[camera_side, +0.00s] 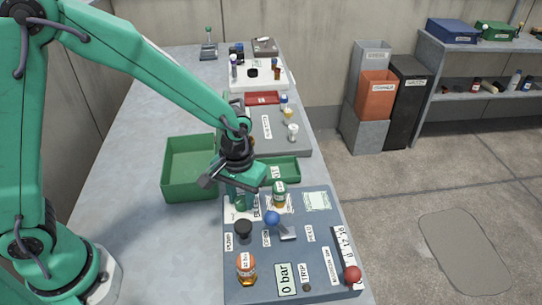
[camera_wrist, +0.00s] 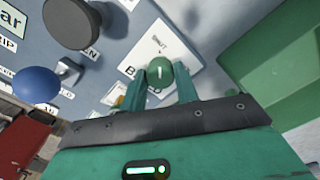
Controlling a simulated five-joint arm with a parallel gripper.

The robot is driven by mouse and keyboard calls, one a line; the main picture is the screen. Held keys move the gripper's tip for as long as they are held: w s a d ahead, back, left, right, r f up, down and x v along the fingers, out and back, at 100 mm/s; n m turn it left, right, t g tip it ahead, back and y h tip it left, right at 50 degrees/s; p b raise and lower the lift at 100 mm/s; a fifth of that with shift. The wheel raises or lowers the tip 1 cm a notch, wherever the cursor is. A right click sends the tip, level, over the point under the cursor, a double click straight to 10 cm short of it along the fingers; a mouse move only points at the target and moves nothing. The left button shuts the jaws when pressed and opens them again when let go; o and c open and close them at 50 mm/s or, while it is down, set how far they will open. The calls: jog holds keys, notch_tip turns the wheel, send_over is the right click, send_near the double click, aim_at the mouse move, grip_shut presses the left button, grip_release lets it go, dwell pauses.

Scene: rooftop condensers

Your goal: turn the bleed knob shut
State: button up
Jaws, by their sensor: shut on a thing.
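The bleed knob (camera_wrist: 160,68) is a small green round knob with a short white mark, on a white label plate (camera_wrist: 153,47) on the blue-grey panel. The plate carries small print and the word BLEED, partly covered. My gripper (camera_wrist: 159,86) is shut on the knob, one finger on each side of it. In the side view my gripper (camera_side: 240,197) points down at the panel's (camera_side: 262,246) far left corner and hides the knob. The mark's exact direction against the print is too small to judge.
Close by stand a black knob (camera_side: 243,228), a blue-balled lever (camera_side: 272,219) and a green-and-white jar (camera_side: 280,191). An orange-topped jar (camera_side: 246,266), a "0 bar" display (camera_side: 286,279) and a red ball (camera_side: 352,275) are nearer. A green bin (camera_side: 182,186) lies behind, left.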

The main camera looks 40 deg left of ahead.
aim_at(241, 199)
jog(key=shift+w+r, duration=0.1)
jog(key=o, duration=1)
jog(key=shift+c, duration=0.2)
jog(key=shift+r, duration=3.85)
